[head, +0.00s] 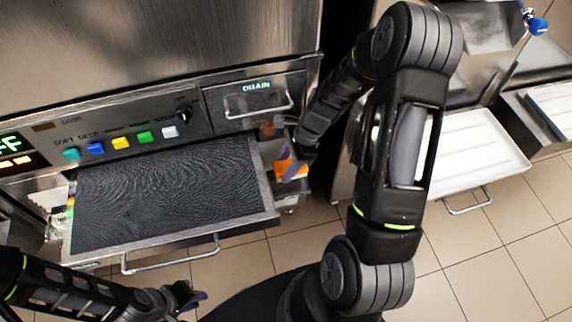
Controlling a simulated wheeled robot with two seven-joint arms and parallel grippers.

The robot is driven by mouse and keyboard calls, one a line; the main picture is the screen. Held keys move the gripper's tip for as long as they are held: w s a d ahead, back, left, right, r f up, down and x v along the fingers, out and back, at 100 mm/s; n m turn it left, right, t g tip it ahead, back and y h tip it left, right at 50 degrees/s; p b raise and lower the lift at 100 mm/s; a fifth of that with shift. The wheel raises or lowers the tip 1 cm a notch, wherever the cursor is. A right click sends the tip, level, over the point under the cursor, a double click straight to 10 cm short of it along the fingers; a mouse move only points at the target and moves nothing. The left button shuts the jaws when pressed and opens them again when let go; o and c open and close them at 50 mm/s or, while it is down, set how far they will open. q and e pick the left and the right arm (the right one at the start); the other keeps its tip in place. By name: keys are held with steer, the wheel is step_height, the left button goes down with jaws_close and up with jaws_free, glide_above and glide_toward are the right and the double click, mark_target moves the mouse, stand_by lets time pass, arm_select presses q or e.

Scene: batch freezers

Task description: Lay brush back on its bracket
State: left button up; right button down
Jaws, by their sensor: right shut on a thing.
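My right gripper (294,167) is low beside the right end of the freezer's front, next to the tray's right edge. It is shut on a small orange thing, which I take to be the brush (283,166); the gripper and my arm hide most of it. I cannot make out the bracket; a small brownish part (268,131) shows below the drain drawer, but I cannot tell what it is. My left gripper (192,299) is low at the bottom of the view, away from the brush, and its fingers are too small to judge.
A dark ridged mat (165,195) lies in a metal tray with a front handle (170,255). Above it are coloured buttons (120,142) and a drawer marked DRAIN (252,102). A white tray (475,150) stands at right. Tiled floor (480,250) is clear at lower right.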

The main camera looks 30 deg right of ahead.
steer(key=f+b, duration=0.4)
steer(key=f, duration=0.1)
steer(key=shift+w+d+f+b, duration=0.15)
steer(key=shift+w+b, duration=0.2)
steer(key=shift+w, duration=0.05)
steer(key=shift+s+f+b, duration=0.15)
steer(key=shift+f+b, duration=0.5)
steer(key=shift+f, duration=0.05)
steer(key=shift+f+b, duration=0.45)
steer(key=shift+f, duration=0.2)
steer(key=c, duration=0.7)
jaws_free()
steer(key=shift+r, duration=0.15)
steer(key=shift+o, duration=0.2)
steer(key=shift+p+v, duration=1)
steer(key=shift+v, duration=2.75)
